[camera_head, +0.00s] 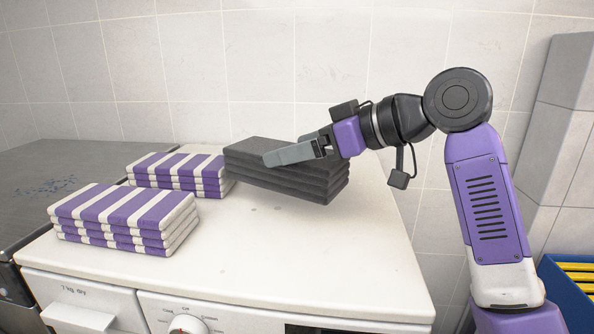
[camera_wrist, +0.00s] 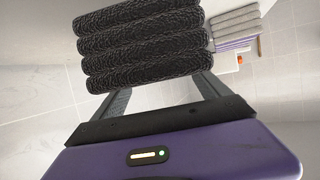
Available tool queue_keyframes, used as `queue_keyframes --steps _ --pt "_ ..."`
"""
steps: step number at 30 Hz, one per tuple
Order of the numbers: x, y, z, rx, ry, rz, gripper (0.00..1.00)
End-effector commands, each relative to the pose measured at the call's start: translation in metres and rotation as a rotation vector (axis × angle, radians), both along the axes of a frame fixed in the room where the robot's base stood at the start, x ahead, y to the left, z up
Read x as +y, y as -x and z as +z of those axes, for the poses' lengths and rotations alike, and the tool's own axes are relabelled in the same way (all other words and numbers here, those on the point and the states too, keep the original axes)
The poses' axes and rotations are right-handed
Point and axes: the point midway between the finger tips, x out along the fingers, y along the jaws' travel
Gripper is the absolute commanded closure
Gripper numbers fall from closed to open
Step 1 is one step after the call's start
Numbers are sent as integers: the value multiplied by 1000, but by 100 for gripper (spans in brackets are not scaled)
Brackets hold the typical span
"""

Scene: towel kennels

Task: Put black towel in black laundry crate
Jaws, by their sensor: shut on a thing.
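The black towel (camera_head: 322,183) is a folded dark stack near the back of the white machine top, and it looks tilted and lifted at its right end. My gripper (camera_head: 295,152) reaches in from the right and is shut on it. In the wrist view the towel's dark folded layers (camera_wrist: 145,45) fill the top, between the fingers of my gripper (camera_wrist: 160,92). I cannot tell whether any part of the towel still touches the surface. No black laundry crate is identifiable in either view.
Two purple-and-white striped folded towels lie on the white machine top (camera_head: 330,270): one at front left (camera_head: 125,218), one behind (camera_head: 178,170), close to the black towel. A grey surface (camera_head: 50,180) is at left. A blue crate (camera_head: 568,295) with yellow contents stands at lower right.

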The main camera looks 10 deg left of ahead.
Motion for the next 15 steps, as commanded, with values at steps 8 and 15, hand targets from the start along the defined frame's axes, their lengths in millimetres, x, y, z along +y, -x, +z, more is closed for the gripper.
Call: queue_keyframes --steps 8,15 --pt "0 0 -20 0 0 -1 63" --pt "-1 0 -46 -2 -1 -2 63"
